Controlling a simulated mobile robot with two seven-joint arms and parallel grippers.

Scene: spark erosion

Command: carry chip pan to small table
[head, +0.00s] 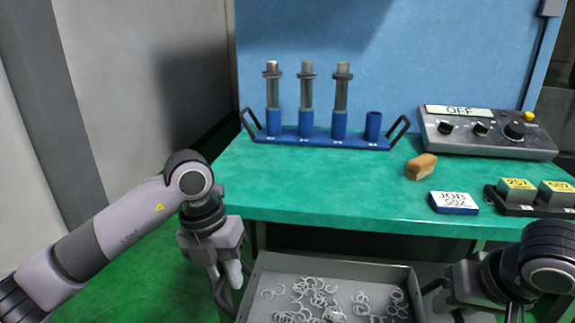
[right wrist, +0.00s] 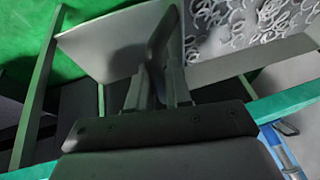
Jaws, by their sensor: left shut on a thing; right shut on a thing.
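The chip pan (head: 345,266) is a grey metal pan holding several curled metal shavings, in front of the green bench at the bottom of the head view. Its near side is cut off by the picture edge. My left gripper (head: 232,272) is shut on the pan's left handle (head: 221,292). My right gripper (head: 440,288) is shut on the handle at its right side, partly hidden by my own wrist. In the right wrist view my right gripper's fingers (right wrist: 158,78) close on a dark bar beside the pan's wall (right wrist: 110,45). I cannot make out a small table.
The green bench (head: 310,185) stands just behind the pan. On it are a blue rack (head: 320,138) with several holders, a control box (head: 485,135), a wood-coloured block or brush (head: 421,166), a white-and-blue sign (head: 453,202) and a dark tray with yellow-labelled blocks (head: 517,190).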

